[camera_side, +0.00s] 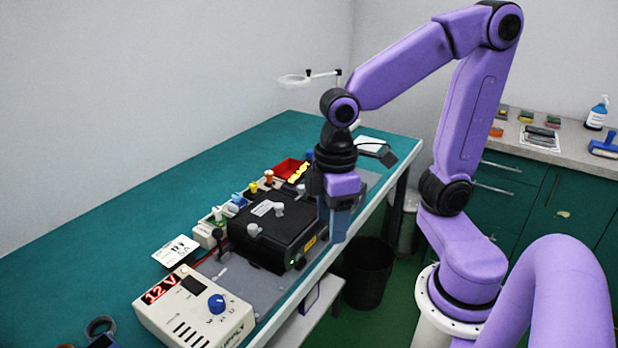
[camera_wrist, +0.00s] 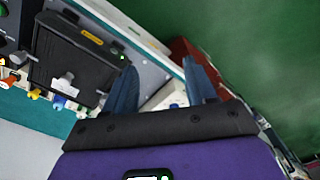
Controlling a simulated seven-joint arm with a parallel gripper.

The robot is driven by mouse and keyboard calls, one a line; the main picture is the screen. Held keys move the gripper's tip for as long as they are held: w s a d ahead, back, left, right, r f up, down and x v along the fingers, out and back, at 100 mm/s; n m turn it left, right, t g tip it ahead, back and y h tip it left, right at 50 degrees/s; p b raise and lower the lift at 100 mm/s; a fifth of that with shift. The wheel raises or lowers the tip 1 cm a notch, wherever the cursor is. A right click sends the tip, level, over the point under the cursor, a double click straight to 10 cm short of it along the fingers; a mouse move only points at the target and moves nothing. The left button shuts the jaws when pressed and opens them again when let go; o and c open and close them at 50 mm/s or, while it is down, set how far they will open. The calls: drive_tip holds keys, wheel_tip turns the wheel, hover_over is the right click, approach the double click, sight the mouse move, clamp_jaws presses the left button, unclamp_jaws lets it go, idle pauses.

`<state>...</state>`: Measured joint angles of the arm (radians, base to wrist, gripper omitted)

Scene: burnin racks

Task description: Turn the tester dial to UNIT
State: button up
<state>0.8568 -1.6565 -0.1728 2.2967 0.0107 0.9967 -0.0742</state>
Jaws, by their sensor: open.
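A cream box (camera_side: 195,315) with a red "12 V" display stands at the near end of the bench. A blue dial (camera_side: 216,303) sits on its top, with marks around it too small to read; I cannot tell its setting. I cannot find the word UNIT in either view. My gripper (camera_side: 338,228) is open and points down beside the black case (camera_side: 270,225), well away from the blue dial. In the wrist view its two blue fingers (camera_wrist: 160,85) stand apart. A pale object with a small blue spot (camera_wrist: 175,105) shows between them, partly hidden.
The black case (camera_wrist: 75,60) has pale knobs on its lid and a green light. Several small coloured levers (camera_side: 240,200) line its back side. A red tray (camera_side: 287,168) lies beyond. A white card (camera_side: 175,251) lies on the bench.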

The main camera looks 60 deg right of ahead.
drive_tip(key=w+d+r+m, duration=0.2)
drive_tip(key=w+d+m, duration=0.15)
drive_tip(key=w, duration=0.45)
drive_tip(key=w+d+r+m, duration=0.1)
drive_tip(key=w+d+m, duration=0.1)
drive_tip(key=w+d, duration=0.45)
drive_tip(key=w+d+r+m, duration=0.15)
drive_tip(key=w+d, duration=0.25)
drive_tip(key=d, duration=0.5)
drive_tip(key=w+d+m, duration=0.3)
drive_tip(key=w+d, duration=0.1)
drive_tip(key=d, duration=0.5)
drive_tip(key=f, duration=1.7)
drive_tip(key=shift+s+a, duration=0.1)
drive_tip(key=shift+a, duration=0.25)
clamp_jaws()
